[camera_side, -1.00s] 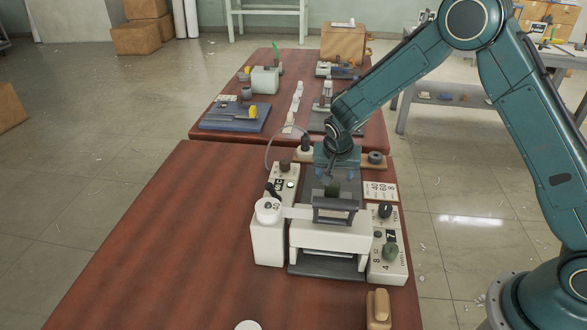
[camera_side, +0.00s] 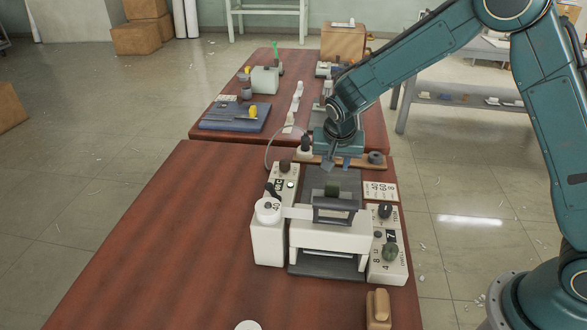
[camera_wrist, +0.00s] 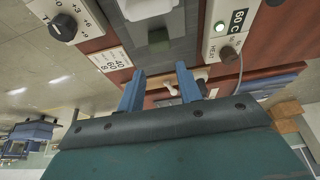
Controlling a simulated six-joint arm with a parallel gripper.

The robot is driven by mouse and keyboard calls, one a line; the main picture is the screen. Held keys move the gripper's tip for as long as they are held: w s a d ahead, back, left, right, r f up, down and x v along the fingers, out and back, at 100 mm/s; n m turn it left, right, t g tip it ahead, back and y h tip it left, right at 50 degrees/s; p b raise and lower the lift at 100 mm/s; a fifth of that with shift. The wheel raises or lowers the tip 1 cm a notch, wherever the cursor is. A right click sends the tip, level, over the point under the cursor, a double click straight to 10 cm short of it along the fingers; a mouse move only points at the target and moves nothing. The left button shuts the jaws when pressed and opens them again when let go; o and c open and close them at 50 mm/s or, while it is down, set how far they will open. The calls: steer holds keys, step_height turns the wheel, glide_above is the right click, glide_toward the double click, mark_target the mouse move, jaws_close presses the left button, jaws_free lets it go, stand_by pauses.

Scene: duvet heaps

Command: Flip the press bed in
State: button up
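The press (camera_side: 330,238) is a white machine on the near table. A dark grey bed plate (camera_side: 346,180) extends from its far side, with a dark handle frame (camera_side: 334,208) and a small dark green block (camera_side: 332,190) over it. A dark base plate (camera_side: 325,270) shows under the front. In the wrist view the grey plate (camera_wrist: 185,48) and the block (camera_wrist: 158,40) lie beyond my fingertips. My gripper (camera_side: 338,165) is above the bed's far end, pointing down. Its two blue fingers (camera_wrist: 160,72) are apart with nothing held between them. Contact with the bed cannot be told.
Panels with knobs flank the press: the right one (camera_side: 389,268) and the left one (camera_side: 285,185), with a lit green lamp. A brown strip (camera_side: 365,163) with small parts lies behind. A tan block (camera_side: 378,308) sits at front right. The table's left side is clear.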

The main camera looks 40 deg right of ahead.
steer(key=shift+w+f+g+y, duration=0.3)
steer(key=shift+w+f+y, duration=0.05)
steer(key=shift+w+y, duration=0.05)
jaws_close()
steer(key=w+f+g+y, duration=0.1)
steer(key=w+d+g+y, duration=0.1)
steer(key=y, duration=0.1)
steer(key=w+d+f+m+g+y, duration=0.1)
steer(key=w, duration=0.1)
steer(key=shift+d+f, duration=0.1)
steer(key=shift+f, duration=0.25)
steer(key=s+d+n+g+y, duration=0.1)
steer(key=d+g, duration=0.1)
steer(key=d, duration=0.7)
steer(key=shift+g+y, duration=0.3)
steer(key=shift+g, duration=0.1)
